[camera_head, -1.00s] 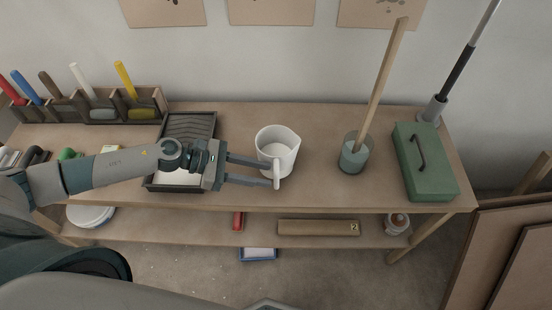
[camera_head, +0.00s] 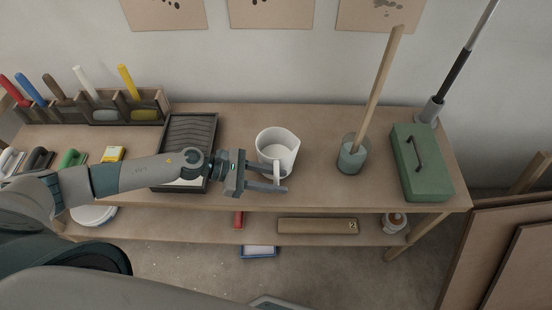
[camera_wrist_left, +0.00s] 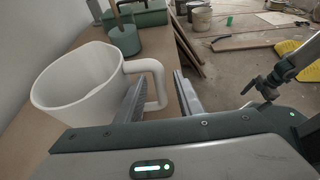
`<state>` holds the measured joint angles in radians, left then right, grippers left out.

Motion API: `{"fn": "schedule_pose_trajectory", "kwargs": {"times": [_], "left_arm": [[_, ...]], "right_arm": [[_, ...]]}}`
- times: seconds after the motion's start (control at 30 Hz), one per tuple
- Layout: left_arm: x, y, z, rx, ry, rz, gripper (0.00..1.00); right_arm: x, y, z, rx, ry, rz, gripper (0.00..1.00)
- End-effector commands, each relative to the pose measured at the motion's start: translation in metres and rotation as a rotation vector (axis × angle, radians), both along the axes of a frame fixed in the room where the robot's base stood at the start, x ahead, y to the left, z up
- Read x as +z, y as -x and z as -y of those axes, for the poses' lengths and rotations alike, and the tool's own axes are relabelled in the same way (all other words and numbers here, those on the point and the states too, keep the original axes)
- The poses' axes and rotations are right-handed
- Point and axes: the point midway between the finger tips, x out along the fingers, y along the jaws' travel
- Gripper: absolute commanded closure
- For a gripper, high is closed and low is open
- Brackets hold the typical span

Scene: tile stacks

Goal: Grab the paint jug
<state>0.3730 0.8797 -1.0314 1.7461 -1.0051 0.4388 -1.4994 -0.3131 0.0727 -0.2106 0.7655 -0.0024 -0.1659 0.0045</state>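The paint jug (camera_head: 278,145) is white and stands upright on the bench top, its handle toward the front. My left gripper (camera_head: 283,179) is open at the front of the jug. In the left wrist view the jug (camera_wrist_left: 75,88) fills the left side. There the fingers of my left gripper (camera_wrist_left: 160,98) are spread with the handle showing between them, and I see no grip on it. What looks like part of my right arm shows at the right of the wrist view, its gripper (camera_wrist_left: 264,88) dark and small.
A black paint tray (camera_head: 190,128) lies left of the jug under my forearm. A teal pot (camera_head: 352,160) with a long stick and a green toolbox (camera_head: 425,170) stand to the right. A brush rack (camera_head: 130,110) is at the back left. A lower shelf (camera_head: 380,238) runs beneath.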

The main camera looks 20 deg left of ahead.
Motion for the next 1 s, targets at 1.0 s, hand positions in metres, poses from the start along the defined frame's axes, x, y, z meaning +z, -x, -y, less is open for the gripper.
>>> {"fn": "schedule_pose_trajectory", "kwargs": {"times": [1.0], "left_arm": [[-0.0011,-0.0006,0.0021,0.000,0.000,0.000,1.00]], "right_arm": [[-0.0004,0.0026,0.0009,0.000,0.002,-0.007,0.00]]}}
